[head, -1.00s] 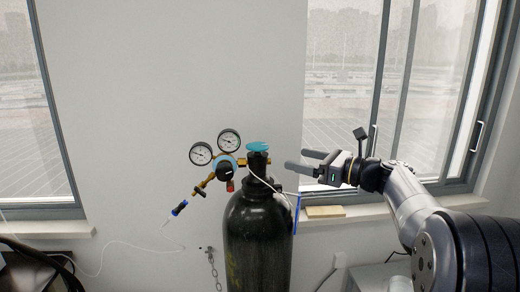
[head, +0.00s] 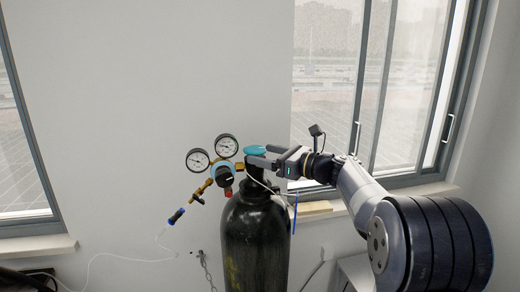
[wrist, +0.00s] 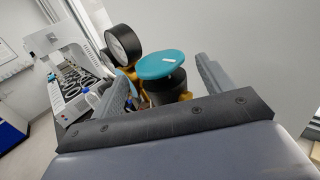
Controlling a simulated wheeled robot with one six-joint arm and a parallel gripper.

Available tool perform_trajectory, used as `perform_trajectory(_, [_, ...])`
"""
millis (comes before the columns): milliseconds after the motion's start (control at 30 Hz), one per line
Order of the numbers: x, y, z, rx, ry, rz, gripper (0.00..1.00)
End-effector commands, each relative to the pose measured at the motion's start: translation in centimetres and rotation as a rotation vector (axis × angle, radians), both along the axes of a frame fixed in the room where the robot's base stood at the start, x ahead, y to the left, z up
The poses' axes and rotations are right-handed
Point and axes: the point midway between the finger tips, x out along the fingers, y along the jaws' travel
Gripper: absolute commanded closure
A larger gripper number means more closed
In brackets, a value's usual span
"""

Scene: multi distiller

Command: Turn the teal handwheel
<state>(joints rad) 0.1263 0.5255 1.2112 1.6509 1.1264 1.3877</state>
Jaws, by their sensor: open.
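The teal handwheel (head: 255,150) sits on top of a black gas cylinder (head: 254,240). I cannot tell whether either finger touches the wheel.
Two round gauges (head: 212,152) and a brass regulator (head: 205,187) stand left of the handwheel. A thin white tube (head: 120,257) hangs from the regulator's blue-ended outlet. A window (head: 385,95) and its sill are behind my arm. The wall above the cylinder is clear.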

Motion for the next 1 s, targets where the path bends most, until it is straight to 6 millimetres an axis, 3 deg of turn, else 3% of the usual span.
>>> perform_trajectory(200, [1.1,1.7,0.1,-0.001,0.000,0.000,0.24])
perform_trajectory(500, [1.2,1.9,0.0,-0.001,-0.001,0.000,0.24])
perform_trajectory(1000, [1.2,1.8,0.0,-0.001,-0.001,0.000,0.64])
